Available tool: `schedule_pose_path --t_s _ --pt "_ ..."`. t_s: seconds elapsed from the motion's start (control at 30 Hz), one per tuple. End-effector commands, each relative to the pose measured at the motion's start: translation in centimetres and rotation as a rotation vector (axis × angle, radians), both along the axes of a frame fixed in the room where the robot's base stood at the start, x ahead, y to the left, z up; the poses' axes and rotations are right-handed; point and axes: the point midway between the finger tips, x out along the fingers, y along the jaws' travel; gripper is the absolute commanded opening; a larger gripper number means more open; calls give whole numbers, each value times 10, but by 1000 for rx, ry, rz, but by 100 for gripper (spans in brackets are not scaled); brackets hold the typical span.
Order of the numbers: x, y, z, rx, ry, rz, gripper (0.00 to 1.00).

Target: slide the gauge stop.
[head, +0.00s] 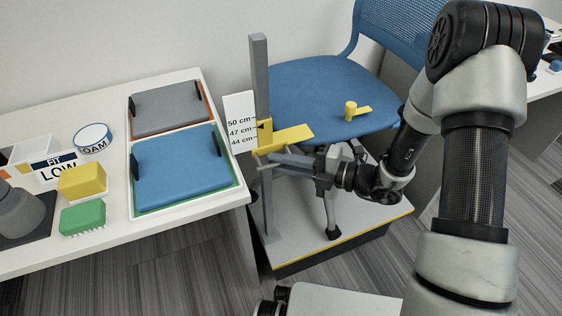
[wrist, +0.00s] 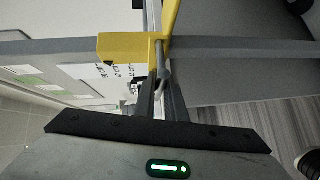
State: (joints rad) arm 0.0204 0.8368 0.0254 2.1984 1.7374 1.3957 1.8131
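The gauge stop is a yellow slider (head: 292,137) on a grey upright post (head: 259,75). It has a flat yellow arm reaching right and a black pointer close to the 47 cm mark on the white scale card (head: 238,108). My gripper (head: 266,161) is at the stop, just below its yellow arm. In the wrist view, the yellow stop (wrist: 125,46) lies across the post. My fingers (wrist: 161,80) stand on both sides of a thin grey handle on the stop and appear closed on it. The finger contact is small and partly hidden.
A blue chair (head: 325,100) stands behind the post, with a yellow piece (head: 351,110) on its seat. The white table (head: 190,222) at left holds blue and grey pads, a yellow block (head: 82,181), a green brush (head: 83,217) and a "FIT LOW" sign (head: 53,166).

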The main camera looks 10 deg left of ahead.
Motion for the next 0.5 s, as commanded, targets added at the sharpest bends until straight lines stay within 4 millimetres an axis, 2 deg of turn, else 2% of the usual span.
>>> schedule_pose_path --t_s 0.27,0.37,0.5 --pt "0 0 2 2 0 0 0" --pt "0 0 10 2 -1 -1 0" --pt "1 -1 33 3 -1 -1 0"
